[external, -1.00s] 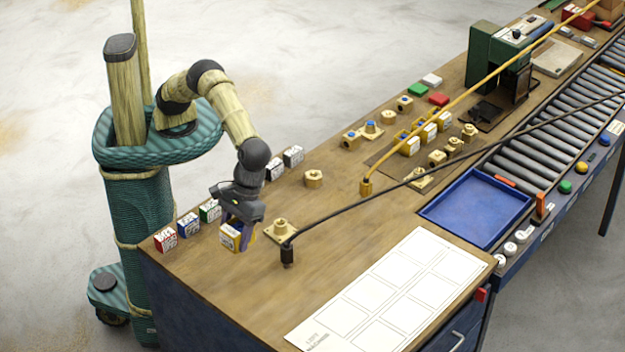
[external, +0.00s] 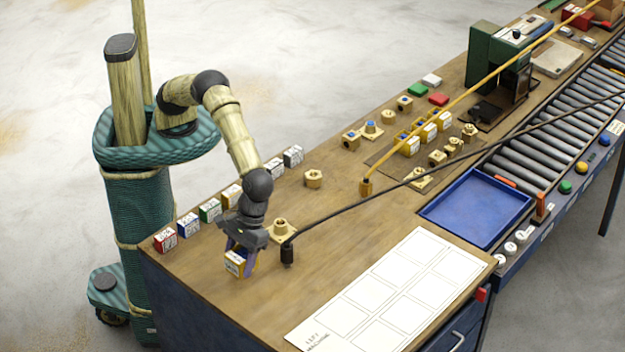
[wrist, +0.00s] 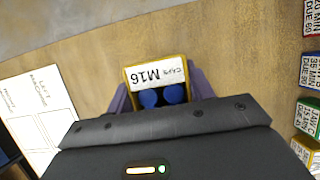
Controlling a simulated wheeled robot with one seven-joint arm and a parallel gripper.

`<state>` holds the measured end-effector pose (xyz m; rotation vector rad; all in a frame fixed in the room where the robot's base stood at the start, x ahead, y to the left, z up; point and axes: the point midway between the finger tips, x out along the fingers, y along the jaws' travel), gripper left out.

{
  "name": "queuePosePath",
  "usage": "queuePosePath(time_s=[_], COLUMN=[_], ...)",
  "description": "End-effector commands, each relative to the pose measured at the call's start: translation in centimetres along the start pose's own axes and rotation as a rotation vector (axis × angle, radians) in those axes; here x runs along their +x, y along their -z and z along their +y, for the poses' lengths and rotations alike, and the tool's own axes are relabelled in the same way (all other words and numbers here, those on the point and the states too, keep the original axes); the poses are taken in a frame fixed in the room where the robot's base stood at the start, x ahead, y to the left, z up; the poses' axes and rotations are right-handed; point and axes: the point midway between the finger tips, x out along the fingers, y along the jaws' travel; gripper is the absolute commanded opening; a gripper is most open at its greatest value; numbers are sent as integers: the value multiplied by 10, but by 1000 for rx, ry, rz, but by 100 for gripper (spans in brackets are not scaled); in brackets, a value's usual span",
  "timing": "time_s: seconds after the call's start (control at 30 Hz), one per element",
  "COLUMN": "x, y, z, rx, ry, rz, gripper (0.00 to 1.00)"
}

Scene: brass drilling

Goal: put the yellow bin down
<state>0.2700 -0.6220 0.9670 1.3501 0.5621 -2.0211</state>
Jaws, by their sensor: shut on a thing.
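The yellow bin (external: 235,264) is between the fingers of my gripper (external: 242,258), near the front left of the wooden bench. In the wrist view the bin (wrist: 157,76) has a white label reading "CAPS M16" and holds blue caps (wrist: 161,96). A purple finger is on each side of it, and my gripper (wrist: 160,88) is shut on it. The bin is close to the bench top; I cannot tell if it touches.
A flanged brass part (external: 281,230) and a black hanging connector (external: 287,254) are close to the right. A white sheet (external: 385,290) lies farther right.

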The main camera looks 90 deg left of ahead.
Motion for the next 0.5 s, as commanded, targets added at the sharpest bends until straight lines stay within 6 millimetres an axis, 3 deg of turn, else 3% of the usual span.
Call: queuePosePath(time_s=[0.3,0.5], x=[2,27], y=[1,12], z=[0,-1], rx=[1,-1], ry=[0,3], rz=[-1,1], gripper=[28,28])
